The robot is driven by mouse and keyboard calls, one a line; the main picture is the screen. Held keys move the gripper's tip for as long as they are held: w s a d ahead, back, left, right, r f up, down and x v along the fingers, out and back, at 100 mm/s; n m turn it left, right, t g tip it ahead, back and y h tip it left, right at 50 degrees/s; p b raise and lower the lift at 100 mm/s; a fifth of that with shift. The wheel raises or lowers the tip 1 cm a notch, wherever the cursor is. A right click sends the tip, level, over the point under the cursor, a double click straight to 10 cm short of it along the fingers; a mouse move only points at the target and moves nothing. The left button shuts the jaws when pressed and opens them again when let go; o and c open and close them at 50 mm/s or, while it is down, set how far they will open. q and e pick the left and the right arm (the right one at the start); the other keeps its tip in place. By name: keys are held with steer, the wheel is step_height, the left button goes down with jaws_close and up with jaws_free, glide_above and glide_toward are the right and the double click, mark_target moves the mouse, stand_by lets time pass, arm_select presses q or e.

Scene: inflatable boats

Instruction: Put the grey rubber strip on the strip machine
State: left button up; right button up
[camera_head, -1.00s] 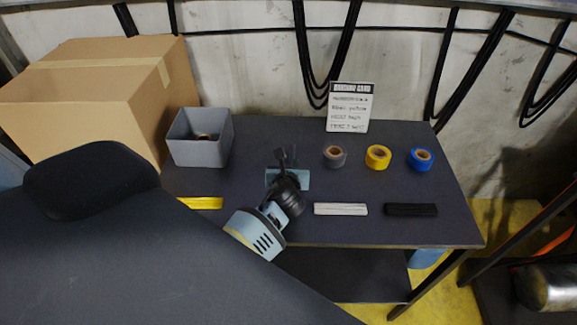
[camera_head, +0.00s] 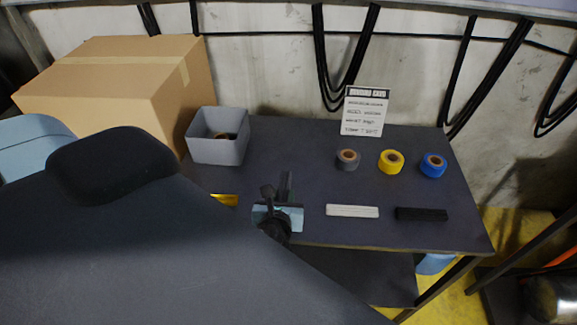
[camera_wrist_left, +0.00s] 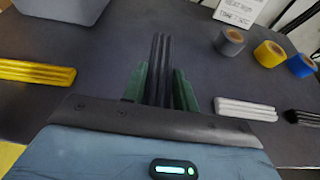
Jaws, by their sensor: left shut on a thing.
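The grey rubber strip (camera_wrist_left: 158,70) stands between the dark green fingers of my left gripper (camera_wrist_left: 160,88) in the left wrist view. The gripper is shut on the strip, whose far end sticks out beyond the fingers. In the head view my left gripper (camera_head: 287,188) is at the front part of the table, between the yellow strip (camera_head: 225,200) and the white strip (camera_head: 352,211). Whether the held strip touches the table is unclear. My right gripper is not in view. I cannot make out a strip machine in either view.
A black strip (camera_head: 421,214) lies on the table (camera_head: 300,145). Behind are grey (camera_head: 347,160), yellow (camera_head: 391,162) and blue (camera_head: 433,165) rolls, a sign card (camera_head: 364,111) and a grey bin (camera_head: 219,150). A cardboard box (camera_head: 110,95) stands left. A large dark surface (camera_head: 150,250) fills the lower left.

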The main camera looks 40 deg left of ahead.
arm_select(q)
steer(key=shift+s+d, duration=0.1)
steer(key=shift+s, duration=0.15)
steer(key=shift+d+r, duration=0.2)
steer(key=shift+r, duration=0.2)
steer(key=s+d+r+m+t+h, duration=0.2)
steer(key=s+d+r+m+h, duration=0.2)
steer(key=d+r+m+h, duration=0.1)
steer(key=d+m+h, duration=0.1)
steer(key=d+h, duration=0.1)
steer(key=d, duration=0.1)
steer(key=shift+s+d+r, duration=0.2)
steer(key=shift+d+r, duration=0.1)
steer(key=shift+r, duration=0.1)
